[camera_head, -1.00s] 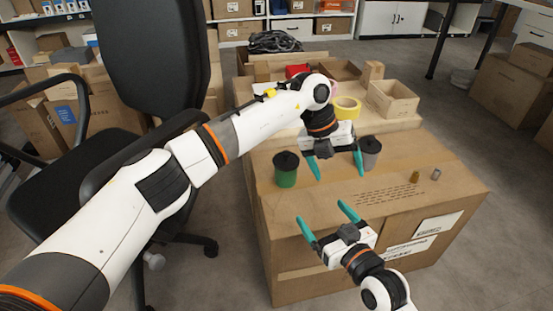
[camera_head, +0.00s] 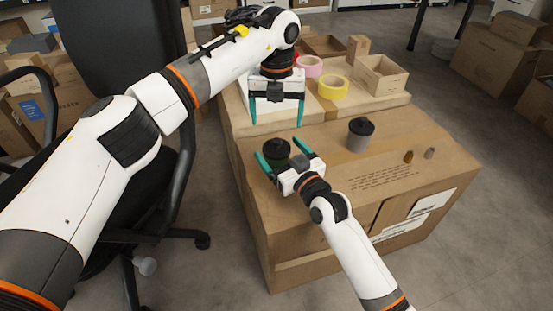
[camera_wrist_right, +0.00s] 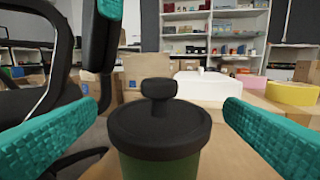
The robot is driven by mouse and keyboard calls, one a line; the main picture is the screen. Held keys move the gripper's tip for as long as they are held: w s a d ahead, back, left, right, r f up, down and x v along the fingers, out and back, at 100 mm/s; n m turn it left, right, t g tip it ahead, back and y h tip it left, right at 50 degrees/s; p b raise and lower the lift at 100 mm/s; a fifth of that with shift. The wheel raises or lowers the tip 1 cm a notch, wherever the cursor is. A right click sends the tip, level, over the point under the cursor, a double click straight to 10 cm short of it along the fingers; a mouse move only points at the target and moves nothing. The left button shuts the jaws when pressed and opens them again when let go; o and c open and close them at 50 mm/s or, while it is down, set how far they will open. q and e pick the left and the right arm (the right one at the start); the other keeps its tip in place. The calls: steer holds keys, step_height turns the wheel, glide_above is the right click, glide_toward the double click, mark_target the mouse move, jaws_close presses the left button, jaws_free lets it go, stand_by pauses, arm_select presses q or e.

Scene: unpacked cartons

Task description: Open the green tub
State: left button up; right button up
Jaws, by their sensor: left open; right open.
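The green tub (camera_head: 277,168) stands upright on the big carton, its black knobbed lid (camera_head: 276,149) on it. In the right wrist view the lid (camera_wrist_right: 160,125) is centred, with a little of the green body (camera_wrist_right: 160,166) below. My right gripper (camera_head: 284,149) is open, its teal fingers on either side of the tub; I cannot tell whether they touch it. My left gripper (camera_head: 276,122) is open and empty, behind the tub and above the carton. A grey tub (camera_head: 357,138) with a black lid stands to the right.
The big carton (camera_head: 345,195) bears the tubs and two small cylinders, one brown (camera_head: 408,157) and one grey (camera_head: 430,153). Behind are a yellow tape roll (camera_head: 332,87), a pink roll (camera_head: 309,67) and an open box (camera_head: 382,76). An office chair (camera_head: 110,60) stands at left.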

mark_target(278, 142)
steer(key=shift+x, duration=1.05)
steer(key=c, duration=1.4)
arm_select(q)
steer(key=shift+o, duration=0.9)
arm_select(e)
steer(key=shift+c, duration=0.5)
arm_select(q)
steer(key=s+d+r+n+t+y, duration=0.1)
steer(key=s+d+r+n+t, duration=0.1)
steer(key=s+r+n+t, duration=0.3)
steer(key=w+f, duration=0.1)
steer(key=f, duration=0.3)
steer(key=w+a+f+n+g, duration=0.1)
steer(key=w+f, duration=0.1)
steer(key=f, duration=0.2)
steer(key=w+f+g, duration=0.1)
steer(key=f, duration=0.3)
steer(key=shift+w+a+f+n, duration=0.25)
steer(key=shift+a+f+n, duration=0.05)
steer(key=shift+a+f, duration=0.05)
